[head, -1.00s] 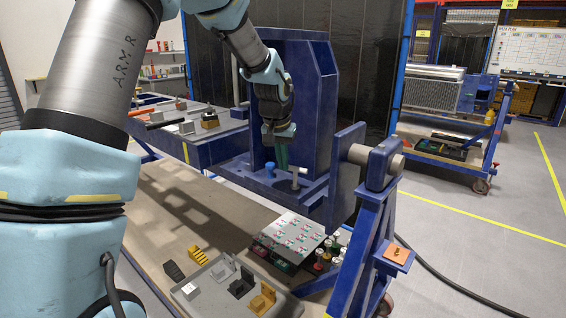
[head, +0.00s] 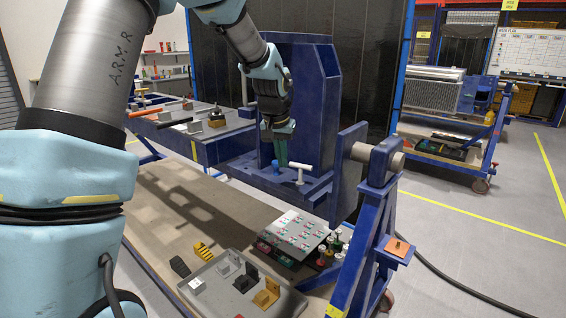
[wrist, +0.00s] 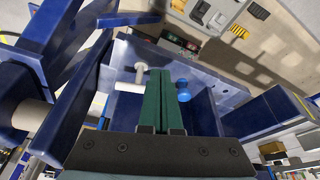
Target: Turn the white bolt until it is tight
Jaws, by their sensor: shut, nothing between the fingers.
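The white bolt (head: 301,167) stands on the blue jig, its crossbar on top, just right of my fingers in the head view. In the wrist view the white bolt (wrist: 140,74) is left of the fingers, with a white cylinder below it. My gripper (head: 281,153) points down at the jig, its green fingers closed together with nothing between them. The shut fingers also show in the wrist view (wrist: 165,100). I see a gap between them and the white bolt there. A blue knob (wrist: 183,91) is close on the fingers' right.
The jig's tall blue plate (head: 322,100) rises behind my gripper, and its blue side frame (head: 348,170) stands to the right. A grey tray (head: 215,290) with small parts and a panel (head: 297,232) lie on the bench below. Bare bench top is at the left.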

